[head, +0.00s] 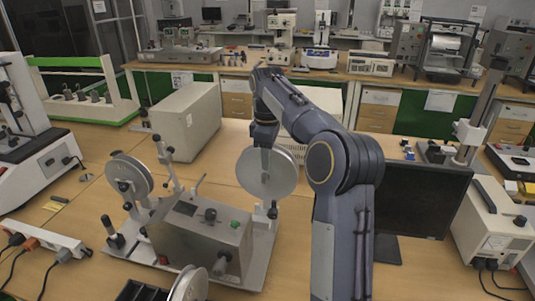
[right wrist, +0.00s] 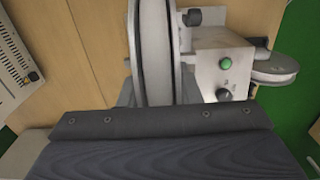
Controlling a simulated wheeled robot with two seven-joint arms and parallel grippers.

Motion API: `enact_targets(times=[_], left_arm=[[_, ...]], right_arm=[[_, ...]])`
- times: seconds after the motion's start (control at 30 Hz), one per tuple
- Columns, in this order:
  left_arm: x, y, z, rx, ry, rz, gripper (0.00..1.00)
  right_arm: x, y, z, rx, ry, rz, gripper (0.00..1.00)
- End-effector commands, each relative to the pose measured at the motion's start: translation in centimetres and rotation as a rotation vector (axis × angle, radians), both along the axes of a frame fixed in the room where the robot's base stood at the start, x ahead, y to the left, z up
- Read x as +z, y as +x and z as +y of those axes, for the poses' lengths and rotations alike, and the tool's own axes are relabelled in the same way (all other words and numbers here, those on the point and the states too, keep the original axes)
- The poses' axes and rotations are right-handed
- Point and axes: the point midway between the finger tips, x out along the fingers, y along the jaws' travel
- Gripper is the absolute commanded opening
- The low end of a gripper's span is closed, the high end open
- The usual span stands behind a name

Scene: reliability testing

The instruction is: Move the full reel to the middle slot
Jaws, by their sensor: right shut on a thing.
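A large pale grey reel (head: 267,180) stands upright at the right side of a metal winding machine (head: 195,240). My right gripper (head: 265,148) reaches down from above and is shut on this reel's upper part. In the right wrist view the held reel (right wrist: 153,60) shows edge-on, beside the machine's box with its green button (right wrist: 225,63). I cannot tell whether the reel touches the machine. A second reel (head: 130,174) is mounted at the machine's left. A black slotted holder (head: 140,291) is cut off at the bottom edge, with another reel (head: 189,284) beside or in it. My left gripper is not in view.
A beige box (head: 187,120) stands behind the machine. A black monitor (head: 425,200) is right of my right arm. A power strip (head: 40,238) with plugs lies at the left, and a white instrument (head: 490,225) stands at the right. Some bare table shows at front right.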

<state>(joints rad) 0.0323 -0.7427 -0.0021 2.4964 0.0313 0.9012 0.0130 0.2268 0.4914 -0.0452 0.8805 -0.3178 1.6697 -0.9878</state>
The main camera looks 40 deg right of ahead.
Motion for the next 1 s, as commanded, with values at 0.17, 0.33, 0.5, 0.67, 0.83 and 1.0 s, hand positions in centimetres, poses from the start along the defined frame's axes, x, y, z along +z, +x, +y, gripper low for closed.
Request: enact_targets(times=[0.17, 0.33, 0.5, 0.67, 0.83, 1.0], left_arm=[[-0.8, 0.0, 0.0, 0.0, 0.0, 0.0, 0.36], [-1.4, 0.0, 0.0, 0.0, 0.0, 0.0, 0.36], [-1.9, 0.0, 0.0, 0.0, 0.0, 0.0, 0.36], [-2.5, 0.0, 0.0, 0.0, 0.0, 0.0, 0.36], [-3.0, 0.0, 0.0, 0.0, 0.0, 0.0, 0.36], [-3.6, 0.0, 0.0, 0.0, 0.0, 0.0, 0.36]], right_arm=[[-1.2, 0.0, 0.0, 0.0, 0.0, -0.001, 0.0], [-2.2, 0.0, 0.0, -0.001, 0.0, -0.001, 0.0], [-3.2, 0.0, 0.0, 0.0, 0.0, -0.001, 0.0], [-4.2, 0.0, 0.0, -0.001, 0.001, -0.001, 0.0], [-5.2, 0.0, 0.0, -0.001, 0.0, -0.001, 0.0], [-6.1, 0.0, 0.0, -0.001, 0.001, -0.001, 0.0]])
